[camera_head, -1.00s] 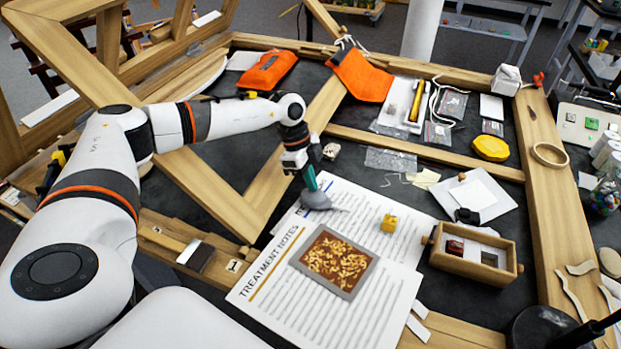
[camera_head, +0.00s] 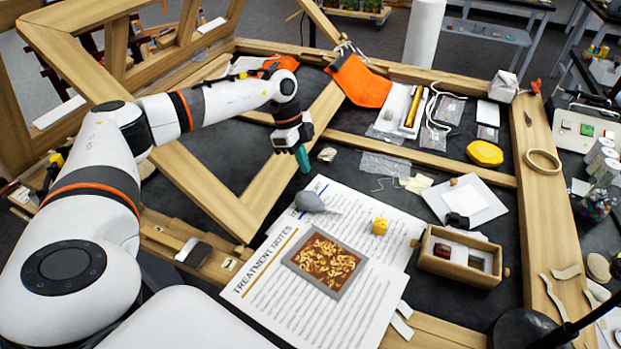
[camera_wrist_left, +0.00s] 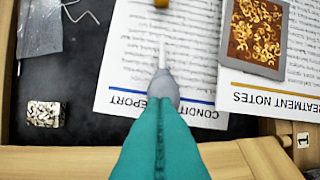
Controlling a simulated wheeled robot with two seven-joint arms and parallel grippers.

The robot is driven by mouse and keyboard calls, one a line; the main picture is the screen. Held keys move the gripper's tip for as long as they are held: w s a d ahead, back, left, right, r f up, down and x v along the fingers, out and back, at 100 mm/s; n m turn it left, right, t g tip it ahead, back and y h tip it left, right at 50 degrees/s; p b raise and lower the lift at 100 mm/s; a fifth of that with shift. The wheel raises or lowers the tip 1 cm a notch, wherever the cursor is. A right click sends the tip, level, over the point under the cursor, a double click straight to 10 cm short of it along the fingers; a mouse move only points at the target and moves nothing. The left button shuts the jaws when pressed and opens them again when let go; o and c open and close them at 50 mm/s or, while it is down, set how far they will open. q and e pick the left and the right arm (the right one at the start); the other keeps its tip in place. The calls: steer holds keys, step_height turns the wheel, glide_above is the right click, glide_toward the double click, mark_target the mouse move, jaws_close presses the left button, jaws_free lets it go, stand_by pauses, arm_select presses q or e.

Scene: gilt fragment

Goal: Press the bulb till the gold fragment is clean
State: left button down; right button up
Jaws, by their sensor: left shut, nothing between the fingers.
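The gold fragment (camera_head: 325,262) is a grey-edged panel with gold curls on brown, lying on the Treatment Notes sheet; it also shows at upper right in the left wrist view (camera_wrist_left: 254,33). The grey bulb (camera_head: 310,201) lies on the paper behind the fragment, its pale nozzle towards the right. My left gripper (camera_head: 303,158), with teal fingers, is shut and empty, above and behind the bulb and apart from it in the head view. In the left wrist view its fingers (camera_wrist_left: 161,125) partly cover the bulb (camera_wrist_left: 163,86). My right gripper is out of view.
A yellow cube (camera_head: 379,226) stands on the paper right of the bulb. An open wooden box (camera_head: 450,270) stands to the right. A diagonal wooden beam (camera_head: 210,187) lies left of the papers. A small speckled block (camera_head: 327,154) sits near my left gripper.

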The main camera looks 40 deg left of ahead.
arm_select(q)
steer(key=v, duration=0.3)
steer(key=a+b+v, duration=0.1)
steer(key=v, duration=0.1)
steer(key=shift+a+r, duration=0.15)
steer(key=shift+a, duration=0.05)
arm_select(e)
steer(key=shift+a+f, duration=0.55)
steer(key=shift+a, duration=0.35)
arm_select(q)
steer(key=shift+d, duration=0.1)
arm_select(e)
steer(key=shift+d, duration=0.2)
